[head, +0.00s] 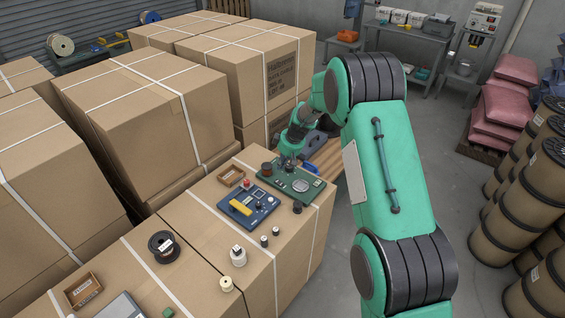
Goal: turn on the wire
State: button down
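My green arm reaches over the far end of the cardboard-box worktop, and my gripper (289,161) points down over a green board (297,186). The gripper is small and dark here, so I cannot tell whether its fingers are open, shut or touching anything. A brown copper-coloured spool (267,169) stands at the green board's left side, beside the gripper. A round pale dial or disc (301,185) shows on the board. Nearer lies a blue panel (262,214) with a yellow bar (240,207) and a red knob (248,183). I cannot make out a wire.
Several small spools (265,241) stand along the worktop's right edge. A black spool (163,247), a cream spool (238,256) and a wooden tray (83,291) lie nearer. Tall strapped boxes (150,100) rise on the left; large spools (520,190) stand right.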

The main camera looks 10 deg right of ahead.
aim_at(275, 182)
jog(key=x, duration=0.6)
jog(key=b+x, duration=0.1)
jog(key=x, duration=0.2)
jog(key=shift+s+d+f, duration=0.2)
jog(key=shift+f, duration=0.2)
jog(key=shift+a+p, duration=0.1)
jog(key=shift+p, duration=0.55)
jog(key=shift+w+a+f+g+h+p, duration=0.15)
jog(key=shift+g+h+p, duration=0.2)
jog(key=shift+p, duration=0.4)
jog(key=shift+w+a+f+g+h+p, duration=0.15)
jog(key=shift+f+g+h+p, duration=0.25)
jog(key=shift+p, duration=0.35)
jog(key=shift+f+b, duration=0.15)
jog(key=shift+b, duration=0.2)
